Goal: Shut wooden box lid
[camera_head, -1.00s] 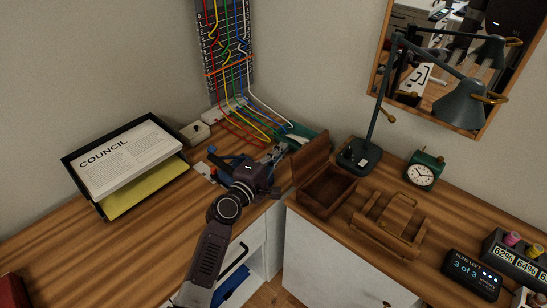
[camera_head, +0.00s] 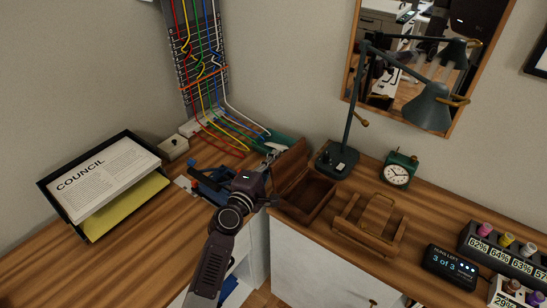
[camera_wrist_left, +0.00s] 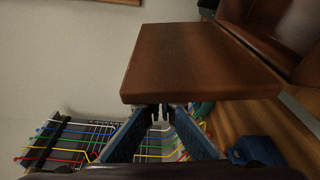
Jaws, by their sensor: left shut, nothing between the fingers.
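The wooden box (camera_head: 309,196) sits on the desk, right of the corner. Its lid (camera_head: 290,166) is open, standing up along the box's left side. In the left wrist view the lid (camera_wrist_left: 195,62) is a broad brown panel just beyond my fingertips, with part of the box interior (camera_wrist_left: 300,25) at the upper right. My left gripper (camera_head: 271,153) is at the lid's outer left side, partly hidden by its own wrist. In the left wrist view my left gripper (camera_wrist_left: 160,112) is shut and empty, its tips close to the lid's lower edge; contact is unclear.
A wooden caddy (camera_head: 370,226) stands right of the box. Coloured cables (camera_head: 225,135) run down behind my left gripper. A paper tray (camera_head: 105,185) is at the left.

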